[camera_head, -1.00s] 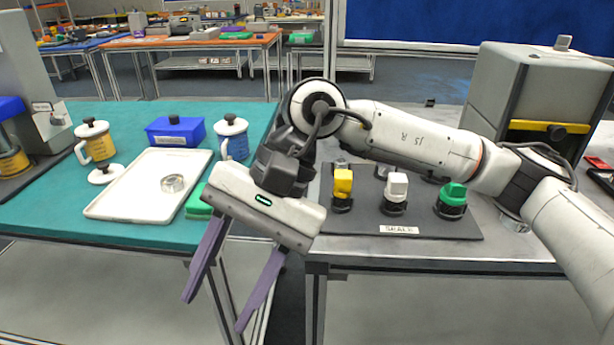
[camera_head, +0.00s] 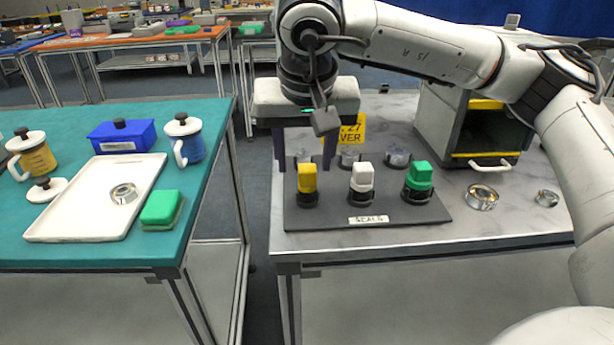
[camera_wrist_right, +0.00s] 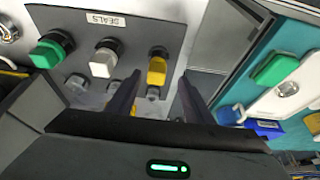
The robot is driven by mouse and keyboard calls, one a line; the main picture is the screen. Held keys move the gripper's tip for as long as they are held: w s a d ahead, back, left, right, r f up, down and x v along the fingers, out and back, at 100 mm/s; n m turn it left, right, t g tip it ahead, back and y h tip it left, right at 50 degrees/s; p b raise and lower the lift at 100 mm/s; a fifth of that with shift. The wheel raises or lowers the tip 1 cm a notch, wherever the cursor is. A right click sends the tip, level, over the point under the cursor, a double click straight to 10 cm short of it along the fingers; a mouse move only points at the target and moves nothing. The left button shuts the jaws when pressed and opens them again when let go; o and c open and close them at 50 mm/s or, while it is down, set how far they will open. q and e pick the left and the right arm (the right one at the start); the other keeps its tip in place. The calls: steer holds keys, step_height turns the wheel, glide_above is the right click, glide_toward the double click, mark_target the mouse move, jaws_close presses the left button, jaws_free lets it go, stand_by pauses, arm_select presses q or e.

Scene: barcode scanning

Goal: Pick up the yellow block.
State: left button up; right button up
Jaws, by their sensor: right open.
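The yellow block (camera_head: 307,178) stands upright in a round black holder on a dark board (camera_head: 435,213) on the grey table, leftmost in the front row. My right gripper (camera_head: 304,168) points down over the board, open, with nothing held. Its two dark fingers show to the left and right of the block's top. In the right wrist view the yellow block (camera_wrist_right: 157,70) lies between the right gripper's fingertips (camera_wrist_right: 159,80), with gaps on both sides. How far the fingers are from it in depth is hard to tell. My left gripper is not in view.
A white block (camera_head: 361,178) and a green block (camera_head: 419,175) stand in holders to the right. Metal pieces (camera_head: 397,157) stand behind, near a yellow sign (camera_head: 352,130). A grey box (camera_head: 440,115) is at the back right. The teal table (camera_head: 100,247) is left, across a gap.

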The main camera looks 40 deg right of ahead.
mark_target(307, 168)
steer(key=x, duration=0.2)
steer(key=d+x, duration=0.1)
steer(key=x, duration=0.1)
steer(key=shift+r, duration=0.2)
steer(key=shift+w+f, duration=0.15)
steer(key=shift+f, duration=0.2)
steer(key=c, duration=1.1)
